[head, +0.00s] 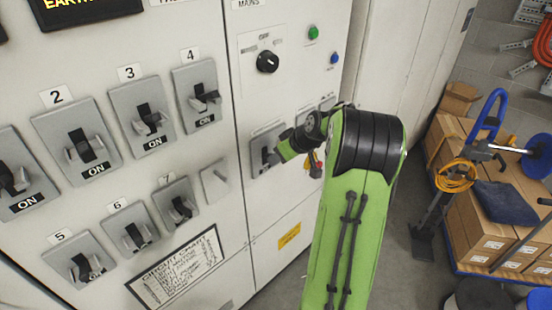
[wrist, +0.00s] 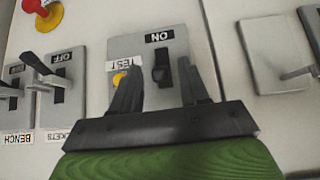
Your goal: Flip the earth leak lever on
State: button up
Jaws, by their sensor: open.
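The switch plate in front of my gripper shows upside down in the wrist view, with an ON label, a TEST label and a yellow button; I take it for the earth leak switch (wrist: 176,45). Its black lever (wrist: 161,76) lies between my two fingers in that view; I cannot tell whether they touch it, nor which way it is set. My gripper (wrist: 158,68) is open and empty. In the head view my gripper (head: 276,157) is close to the grey plate (head: 262,142) on the right panel, partly hiding it.
Wrist view: an OFF-marked lever switch (wrist: 62,72) and a red knob (wrist: 33,6) stand left, a grey plate (wrist: 275,55) right. Head view: numbered breakers (head: 85,148) fill the left panel. A black rotary knob (head: 267,62) sits above. Boxes (head: 490,225) stand at right.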

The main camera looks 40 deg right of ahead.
jog(key=p+v, duration=0.1)
jog(key=v, duration=1.1)
jog(key=shift+s, duration=0.15)
jog(key=shift+r, duration=0.1)
